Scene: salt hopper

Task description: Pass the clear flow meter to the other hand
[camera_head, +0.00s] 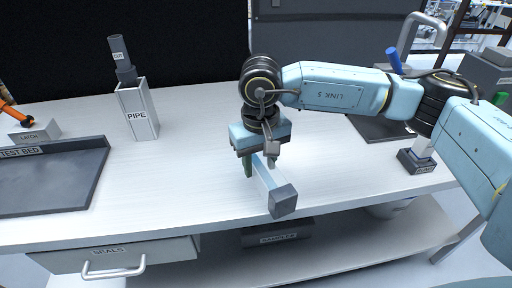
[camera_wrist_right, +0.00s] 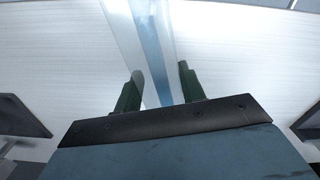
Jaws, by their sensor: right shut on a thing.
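The clear flow meter (camera_head: 268,178) is a see-through bluish bar with a dark grey block at its near end. My right gripper (camera_head: 259,170) is shut on it above the middle of the white table, with the block end toward the table's front edge. In the right wrist view the clear flow meter (camera_wrist_right: 150,40) runs up between the two dark green fingers of my right gripper (camera_wrist_right: 157,88). Its end blocks are out of that view. My left gripper is not in view.
A grey pipe stands in a holder labelled PIPE (camera_head: 138,112) at the left. The dark TEST BED tray (camera_head: 50,182) and LATCH block (camera_head: 35,132) lie further left. A SEALS drawer (camera_head: 115,256) is below the front edge. The table between tray and gripper is clear.

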